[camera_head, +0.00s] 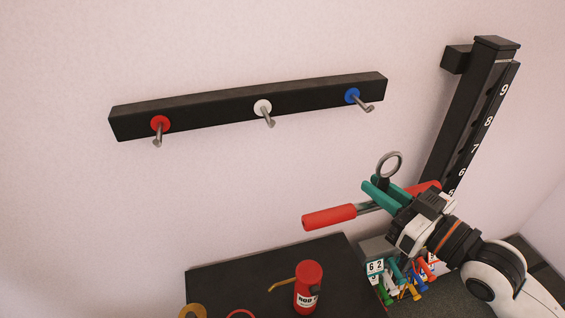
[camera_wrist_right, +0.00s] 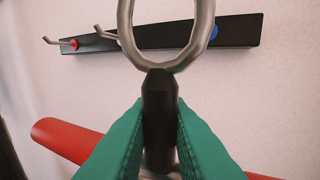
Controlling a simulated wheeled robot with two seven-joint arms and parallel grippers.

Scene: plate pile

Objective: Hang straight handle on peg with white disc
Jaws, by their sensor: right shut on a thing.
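The straight handle is a bar with red grips (camera_head: 330,217), a black stem and a metal ring (camera_head: 401,161) on top. My right gripper (camera_head: 383,192), with green fingers, is shut on the black stem (camera_wrist_right: 158,110). The ring stands upright above the fingers, and the bar runs crosswise. The peg with the white disc (camera_head: 263,107) is the middle one on the black wall rail (camera_head: 210,113). The handle is below and right of that peg, apart from it. In the wrist view the ring (camera_wrist_right: 203,20) overlaps the rail, and the white disc is hidden. My left gripper is not in view.
A red-disc peg (camera_head: 160,124) is left on the rail and a blue-disc peg (camera_head: 352,96) right. A black numbered post (camera_head: 470,120) stands right. A red can (camera_head: 309,285) stands on the dark surface (camera_head: 230,278). Colourful tagged items (camera_head: 405,280) sit below my gripper.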

